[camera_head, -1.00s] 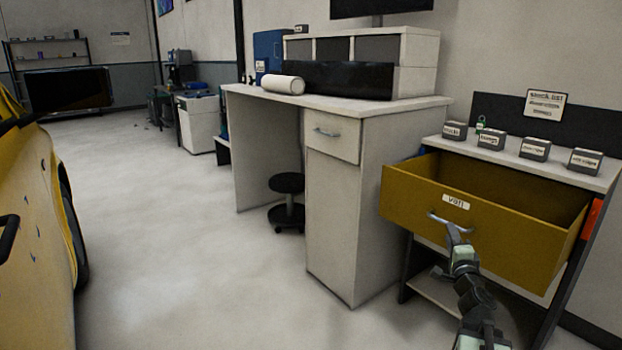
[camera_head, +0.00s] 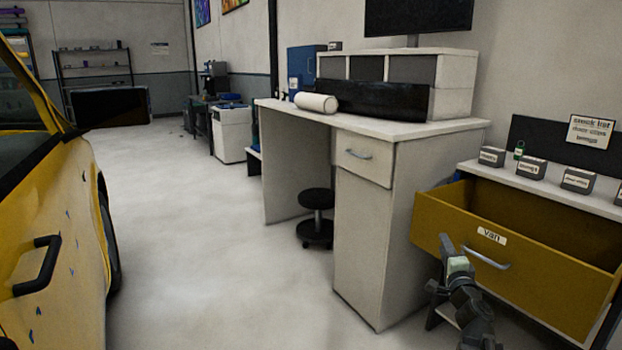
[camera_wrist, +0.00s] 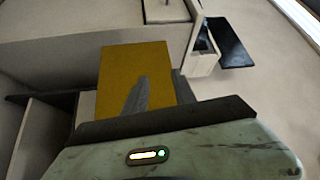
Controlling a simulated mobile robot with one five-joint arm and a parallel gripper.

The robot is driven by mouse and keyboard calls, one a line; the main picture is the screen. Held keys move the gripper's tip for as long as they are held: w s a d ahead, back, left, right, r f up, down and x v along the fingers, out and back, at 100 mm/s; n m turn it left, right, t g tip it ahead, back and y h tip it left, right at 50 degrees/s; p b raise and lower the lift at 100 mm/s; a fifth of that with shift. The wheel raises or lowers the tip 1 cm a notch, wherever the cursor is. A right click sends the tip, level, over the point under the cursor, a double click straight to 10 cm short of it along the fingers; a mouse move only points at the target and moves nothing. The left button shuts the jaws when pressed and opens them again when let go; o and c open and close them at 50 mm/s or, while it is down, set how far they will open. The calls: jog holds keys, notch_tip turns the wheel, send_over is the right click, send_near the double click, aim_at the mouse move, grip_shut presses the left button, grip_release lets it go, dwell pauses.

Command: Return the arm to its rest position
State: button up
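My gripper (camera_head: 442,265) is just left of the van drawer's handle (camera_head: 486,260) in the head view, apart from it. One finger points up and a dark jaw part spreads to the left, so it looks open, with nothing held. The yellow van drawer (camera_head: 455,219) is pulled out of the shelf unit at the right. In the wrist view a grey finger (camera_wrist: 137,97) shows against a yellow panel (camera_wrist: 120,70); the fingertips' full spread is unclear there.
A white desk (camera_head: 375,240) with a paper roll (camera_head: 316,103) stands left of the drawer. A black stool (camera_head: 317,222) is under it. Small labelled boxes (camera_head: 531,167) sit above the drawer. A yellow vehicle (camera_head: 60,230) is at the left; the floor between is clear.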

jog(key=a+f+n+g+y, duration=0.4)
jog(key=a+n, duration=0.3)
jog(key=a, duration=0.7)
jog(key=a+f+n+g+y, duration=0.2)
jog(key=a+f+n+y, duration=0.35)
jog(key=a, duration=0.85)
jog(key=s+a+f+n+g+h, duration=0.1)
jog(key=s+a+f+n+g, duration=0.1)
jog(key=s+f+n+g, duration=0.25)
jog(key=s+a+f+n+g+h, duration=0.1)
jog(key=s+a+f+g, duration=0.2)
jog(key=s+f, duration=0.3)
jog(key=s+d+f+g+h, duration=0.65)
jog(key=s+d, duration=0.25)
jog(key=d, duration=0.2)
notch_tip(320, 180, up, 32)
jog(key=s+m+p, duration=0.1)
jog(key=p, duration=3.1)
jog(key=shift+d+f+t, duration=0.25)
jog(key=shift+d+t, duration=0.05)
